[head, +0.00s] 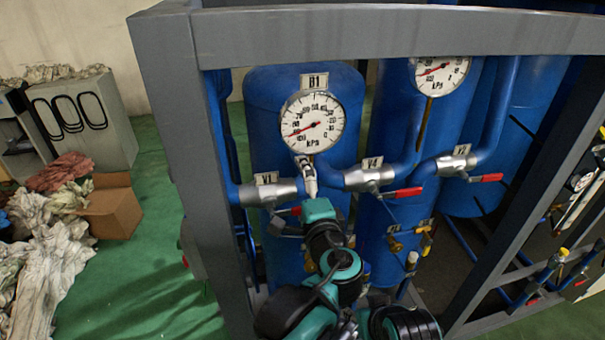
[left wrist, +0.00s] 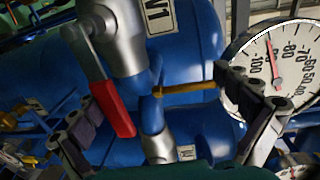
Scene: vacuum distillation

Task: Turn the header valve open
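The valve labelled V1 (head: 268,192) is a silver body on a blue pipe, at the left of the rack. Its red lever (head: 291,211) is mostly hidden behind my left gripper (head: 300,205) in the head view. In the left wrist view the V1 valve body (left wrist: 118,35) is at the top, and its red lever (left wrist: 113,108) hangs down between the spread fingers of my left gripper (left wrist: 165,105). The lever is nearer the left finger; whether they touch is unclear. The gripper is open. No label reads "header".
Valves V4 (head: 369,178) and V2 (head: 456,163), both with red levers, sit to the right. The B1 pressure gauge (head: 313,122) stands close above the left gripper. A grey frame post (head: 182,120) is to the left. A cardboard box (head: 110,207) lies on the green floor.

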